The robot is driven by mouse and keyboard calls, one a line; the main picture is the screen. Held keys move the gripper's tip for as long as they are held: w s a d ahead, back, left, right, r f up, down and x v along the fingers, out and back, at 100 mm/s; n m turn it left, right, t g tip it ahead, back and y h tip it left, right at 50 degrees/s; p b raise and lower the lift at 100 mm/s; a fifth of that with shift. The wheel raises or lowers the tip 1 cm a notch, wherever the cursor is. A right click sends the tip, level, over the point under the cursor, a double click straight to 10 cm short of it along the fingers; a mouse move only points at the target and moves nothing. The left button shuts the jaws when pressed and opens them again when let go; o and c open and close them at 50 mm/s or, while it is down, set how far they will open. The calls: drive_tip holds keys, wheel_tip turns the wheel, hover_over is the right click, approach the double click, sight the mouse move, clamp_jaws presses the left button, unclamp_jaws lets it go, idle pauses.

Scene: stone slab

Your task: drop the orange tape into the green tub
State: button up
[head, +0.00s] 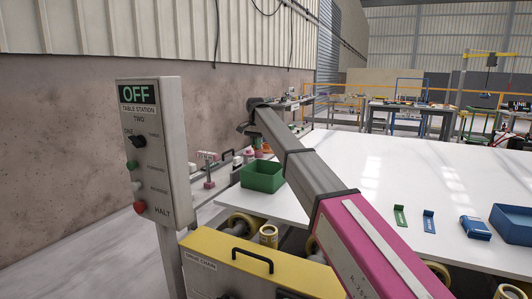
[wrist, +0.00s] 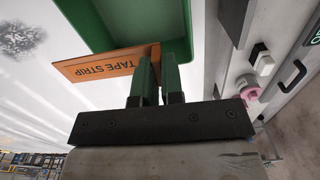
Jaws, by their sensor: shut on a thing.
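The orange tape (wrist: 97,64) is a flat strip marked "TAPE STRIP". In the wrist view its right end lies between the two fingertips of my gripper (wrist: 156,62), which is shut on it. The green tub (head: 263,179) stands on the white slab near its left edge. It also fills the top of the wrist view (wrist: 90,18), where the tape overlaps its lower edge. In the head view my arm reaches over the slab, with its end above and behind the tub; the fingers are unclear and the tape cannot be made out there.
On the white slab (head: 390,165) at right lie a green piece (head: 400,217), a blue piece (head: 429,221), a blue block (head: 475,228) and a blue tub (head: 513,222). A grey control post (head: 155,160) stands at left. The slab's middle is clear.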

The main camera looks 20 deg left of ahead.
wheel_tip(320, 180, down, 7)
drive_tip(key=a, duration=0.1)
drive_tip(key=shift+w+a+r, duration=0.2)
drive_tip(key=shift+w, duration=0.25)
idle(0.5)
drive_tip(key=o, duration=0.7)
wheel_tip(320, 180, up, 11)
idle(0.3)
